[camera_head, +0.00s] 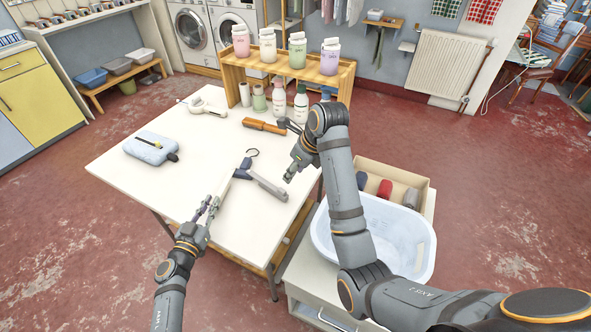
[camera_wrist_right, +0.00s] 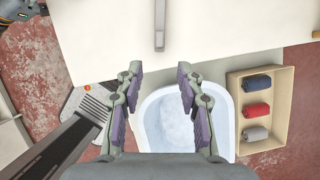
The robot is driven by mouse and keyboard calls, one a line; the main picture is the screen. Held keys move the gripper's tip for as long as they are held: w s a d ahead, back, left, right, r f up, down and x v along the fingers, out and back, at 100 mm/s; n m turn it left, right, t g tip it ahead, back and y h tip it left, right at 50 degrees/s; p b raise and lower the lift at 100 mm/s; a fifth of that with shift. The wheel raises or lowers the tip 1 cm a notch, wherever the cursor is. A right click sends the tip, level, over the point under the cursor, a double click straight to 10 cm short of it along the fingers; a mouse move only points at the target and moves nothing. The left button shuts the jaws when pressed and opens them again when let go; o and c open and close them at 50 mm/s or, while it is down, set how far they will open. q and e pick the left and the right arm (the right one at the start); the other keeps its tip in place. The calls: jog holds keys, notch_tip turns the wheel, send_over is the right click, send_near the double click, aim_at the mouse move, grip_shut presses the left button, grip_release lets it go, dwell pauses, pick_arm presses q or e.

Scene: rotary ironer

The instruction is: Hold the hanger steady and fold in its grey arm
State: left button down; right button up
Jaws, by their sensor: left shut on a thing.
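The hanger lies on the white table (camera_head: 140,180), with its hook (camera_head: 252,153) to the back and a dark blue middle (camera_head: 243,168). Its grey arm (camera_head: 268,187) sticks out to the right; its end also shows at the top of the right wrist view (camera_wrist_right: 159,27). Its pale arm (camera_head: 224,189) runs toward the front left. My left gripper (camera_head: 212,202) is shut on the end of the pale arm. My right gripper (camera_head: 289,179) is beside the grey arm's end; in the wrist view its jaws (camera_wrist_right: 159,70) are open and empty, with the grey arm's end just beyond them.
A blue pouch (camera_head: 150,148), a white item (camera_head: 204,107) and an orange-handled brush (camera_head: 264,126) lie on the table. Bottles stand at a wooden shelf (camera_head: 290,78) at the back. A pale blue basket (camera_head: 420,250) and a crate of rolled cloths (camera_head: 395,172) stand right of the table.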

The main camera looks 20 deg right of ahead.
jog(key=shift+s+r, duration=0.1)
jog(key=shift+r, duration=0.15)
jog(key=shift+c, duration=0.4)
